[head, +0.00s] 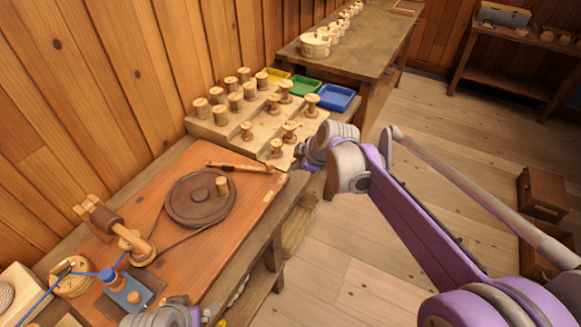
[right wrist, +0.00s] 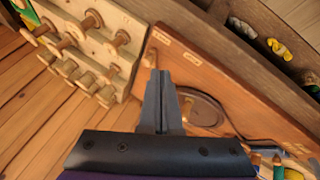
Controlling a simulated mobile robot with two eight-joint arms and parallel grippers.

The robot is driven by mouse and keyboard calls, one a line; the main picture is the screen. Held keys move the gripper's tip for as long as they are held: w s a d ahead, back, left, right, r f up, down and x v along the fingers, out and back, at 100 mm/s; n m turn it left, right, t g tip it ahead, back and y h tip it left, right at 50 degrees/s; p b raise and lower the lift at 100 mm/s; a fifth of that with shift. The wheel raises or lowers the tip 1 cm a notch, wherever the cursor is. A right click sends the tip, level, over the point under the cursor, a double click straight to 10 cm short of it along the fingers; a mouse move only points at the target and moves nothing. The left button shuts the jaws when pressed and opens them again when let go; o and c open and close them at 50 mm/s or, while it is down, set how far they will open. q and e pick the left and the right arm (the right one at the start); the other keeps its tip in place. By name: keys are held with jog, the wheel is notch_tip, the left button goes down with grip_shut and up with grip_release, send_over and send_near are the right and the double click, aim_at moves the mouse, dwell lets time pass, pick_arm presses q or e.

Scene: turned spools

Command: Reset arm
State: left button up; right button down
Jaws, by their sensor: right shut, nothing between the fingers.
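My right arm reaches in from the right in the head view. Its gripper (head: 306,158) hangs over the front corner of the workbench, beside the spool rack. In the right wrist view my right gripper's fingers (right wrist: 161,105) are together with nothing between them, above the bench top. Part of my left arm shows at the bottom edge of the head view, and its fingers cannot be made out. The stepped wooden spool rack (head: 232,130) carries several turned spools (head: 247,131). It also shows in the right wrist view (right wrist: 128,68).
Yellow, green (head: 305,86) and blue (head: 336,97) trays lie behind the rack. A side table (head: 365,45) stands farther back.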

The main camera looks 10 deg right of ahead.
pick_arm(q)
jog(key=shift+w, duration=0.1)
dwell(0.4)
jog(key=r+p, duration=0.2)
jog(key=w+r+p, duration=0.1)
jog(key=r+p, duration=0.1)
jog(key=shift+r, duration=0.4)
pick_arm(e)
jog(key=s+d+f+m+h, duration=0.1)
jog(key=s+m, duration=0.4)
jog(key=s, duration=0.5)
jog(key=s+d+f+m+h, duration=0.1)
jog(key=s+d+m, duration=0.3)
jog(key=s, duration=0.6)
jog(key=s+d+f+m+h, duration=0.1)
jog(key=s+d+m, duration=0.2)
jog(key=s+m, duration=0.3)
jog(key=s, duration=0.5)
jog(key=shift+d+f+g, duration=0.15)
jog(key=shift+d+g, duration=0.05)
jog(key=shift+g, duration=0.1)
